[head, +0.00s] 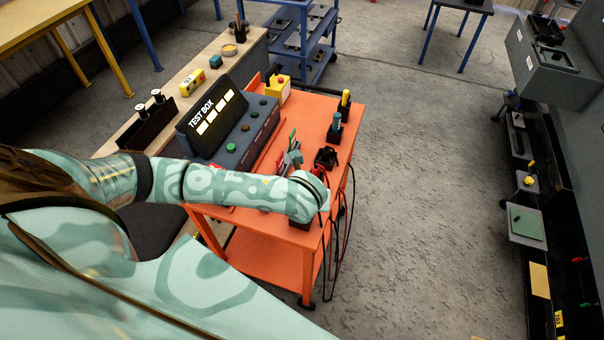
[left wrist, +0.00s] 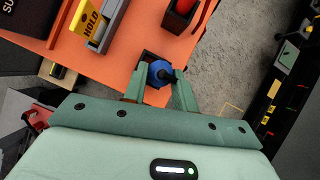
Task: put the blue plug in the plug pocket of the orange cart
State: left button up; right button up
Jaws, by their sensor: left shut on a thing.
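The blue plug (left wrist: 160,72) is between the two green fingers of my left gripper (left wrist: 159,81) in the left wrist view. The gripper is shut on it. A dark square pocket (left wrist: 151,94) shows under and around the plug, near the edge of the orange cart (left wrist: 135,40). I cannot tell whether the plug is above the pocket or inside it. In the head view the orange cart (head: 312,108) stands in the middle, and my left arm reaches across its near end, hiding the plug and the gripper's fingers. My right gripper is not in view.
Several black holders stand along the cart's right side, one open-topped (head: 326,158) and one with a blue-green piece (head: 335,128). A test box (head: 235,120) stands at the left. Cables (head: 340,235) hang off the near right edge. Bare floor lies to the right.

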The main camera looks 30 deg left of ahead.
pick_arm(q)
jog(key=f, duration=0.1)
jog(key=f+b, duration=0.1)
jog(key=f, duration=0.1)
jog(key=f+b, duration=0.1)
jog(key=shift+s+a+f, duration=0.15)
jog(key=shift+s+a, duration=0.2)
jog(key=shift+a, duration=0.05)
grip_shut()
jog(key=shift+w+a+f, duration=0.1)
jog(key=shift+w+f, duration=0.1)
jog(key=shift+w, duration=0.25)
jog(key=shift+r, duration=0.15)
jog(key=shift+s, duration=0.2)
jog(key=shift+f, duration=0.2)
jog(key=o, duration=1)
grip_release()
jog(key=shift+w, duration=0.15)
jog(key=shift+r, duration=0.15)
